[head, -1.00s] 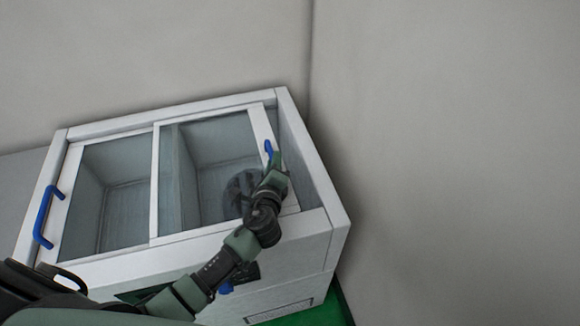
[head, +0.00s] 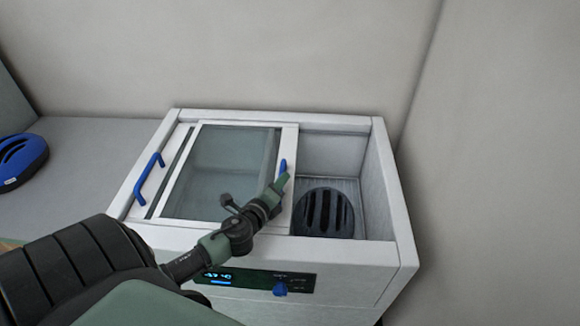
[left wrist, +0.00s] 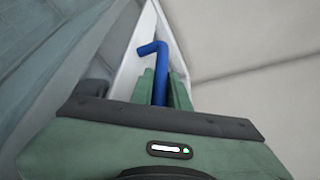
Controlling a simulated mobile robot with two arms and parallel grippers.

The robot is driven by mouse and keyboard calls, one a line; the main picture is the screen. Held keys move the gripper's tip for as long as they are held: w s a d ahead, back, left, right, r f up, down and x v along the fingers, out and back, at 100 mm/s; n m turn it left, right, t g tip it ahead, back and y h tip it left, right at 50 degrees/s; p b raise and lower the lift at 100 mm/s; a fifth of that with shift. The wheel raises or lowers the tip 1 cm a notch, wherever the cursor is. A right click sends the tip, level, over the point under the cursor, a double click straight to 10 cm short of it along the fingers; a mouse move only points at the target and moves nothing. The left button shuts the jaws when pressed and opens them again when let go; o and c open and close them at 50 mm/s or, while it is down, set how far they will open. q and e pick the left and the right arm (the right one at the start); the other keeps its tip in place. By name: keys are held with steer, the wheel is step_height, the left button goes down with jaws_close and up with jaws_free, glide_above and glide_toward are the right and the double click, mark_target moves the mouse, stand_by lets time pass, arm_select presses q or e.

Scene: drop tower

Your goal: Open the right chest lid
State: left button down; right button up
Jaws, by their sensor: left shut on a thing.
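The white chest (head: 385,205) stands against the back wall. Its right lid (head: 287,218), a white-framed glass panel, is slid left over the left lid, so the right half of the chest is open. My left gripper (head: 281,182) is shut on the blue handle of the right lid (head: 283,166). In the left wrist view the blue handle (left wrist: 158,62) runs down between the green fingers (left wrist: 162,88). The left lid's blue handle (head: 148,175) shows at the chest's left end. My right gripper is not in view.
A dark slotted round object (head: 323,212) lies inside the open right half. A control panel with a blue knob (head: 280,289) is on the chest's front. A blue and black object (head: 20,160) lies on the grey surface at far left.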

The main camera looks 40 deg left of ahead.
arm_select(q)
steer(key=shift+f, duration=0.1)
steer(key=c, duration=1.4)
jaws_free()
steer(key=shift+s+a, duration=0.1)
steer(key=shift+o, duration=0.2)
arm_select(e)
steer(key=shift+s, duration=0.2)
arm_select(q)
steer(key=shift+s+d, duration=0.2)
steer(key=shift+s, duration=0.25)
steer(key=b+v, duration=0.1)
steer(key=v, duration=0.6)
steer(key=shift+a, duration=0.1)
steer(key=shift+w, duration=0.1)
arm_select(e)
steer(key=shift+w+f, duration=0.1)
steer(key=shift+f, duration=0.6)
